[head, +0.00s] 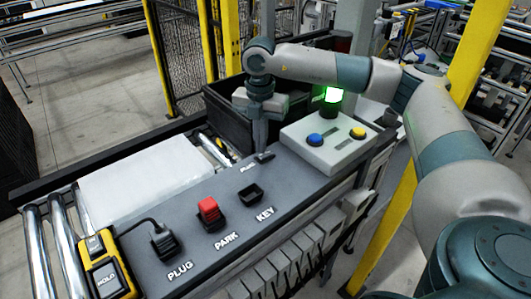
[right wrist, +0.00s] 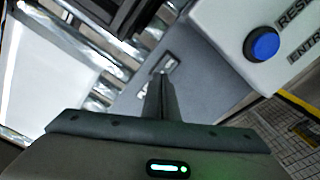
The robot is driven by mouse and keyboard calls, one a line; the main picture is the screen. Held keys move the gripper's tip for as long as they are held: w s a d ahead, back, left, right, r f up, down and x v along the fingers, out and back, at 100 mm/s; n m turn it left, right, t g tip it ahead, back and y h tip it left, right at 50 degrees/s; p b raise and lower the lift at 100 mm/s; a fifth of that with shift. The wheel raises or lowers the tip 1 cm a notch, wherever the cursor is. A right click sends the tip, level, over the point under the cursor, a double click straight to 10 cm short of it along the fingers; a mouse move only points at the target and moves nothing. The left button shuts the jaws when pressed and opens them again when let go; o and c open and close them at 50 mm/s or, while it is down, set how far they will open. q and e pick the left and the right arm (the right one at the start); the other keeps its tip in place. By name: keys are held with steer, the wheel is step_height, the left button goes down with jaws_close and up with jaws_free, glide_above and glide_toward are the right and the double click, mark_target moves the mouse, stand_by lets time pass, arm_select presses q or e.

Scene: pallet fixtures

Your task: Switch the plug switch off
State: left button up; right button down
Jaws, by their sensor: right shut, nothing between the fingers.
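A small dark piece, perhaps the plug switch (head: 267,157), lies at the far end of the grey panel (head: 225,240), beside a small label I cannot read clearly. My right gripper (head: 261,150) is shut and empty, pointing down right at this piece; I cannot tell whether it touches. In the right wrist view the closed fingers (right wrist: 161,78) end beside a small framed marking (right wrist: 170,63) on the panel. The switch's position is not readable. A black plug (head: 164,243) with a cable sits above the PLUG lettering. My left gripper is not in view.
A red block (head: 208,210) stands at PARK and an empty black holder (head: 251,195) at KEY. A yellow device (head: 104,268) is at the near left. A white box with blue and yellow buttons (head: 322,147) and a lit green lamp (head: 333,95) stand right of the gripper.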

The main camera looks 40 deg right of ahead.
steer(key=shift+f, duration=0.1)
stand_by(0.4)
steer(key=shift+f, duration=0.2)
steer(key=shift+f+b, duration=0.55)
steer(key=shift+b, duration=0.1)
stand_by(0.4)
steer(key=shift+s, duration=0.1)
steer(key=shift+r+p, duration=0.4)
steer(key=shift+r, duration=0.25)
steer(key=shift+r+p, duration=1.3)
steer(key=shift+r, duration=1.6)
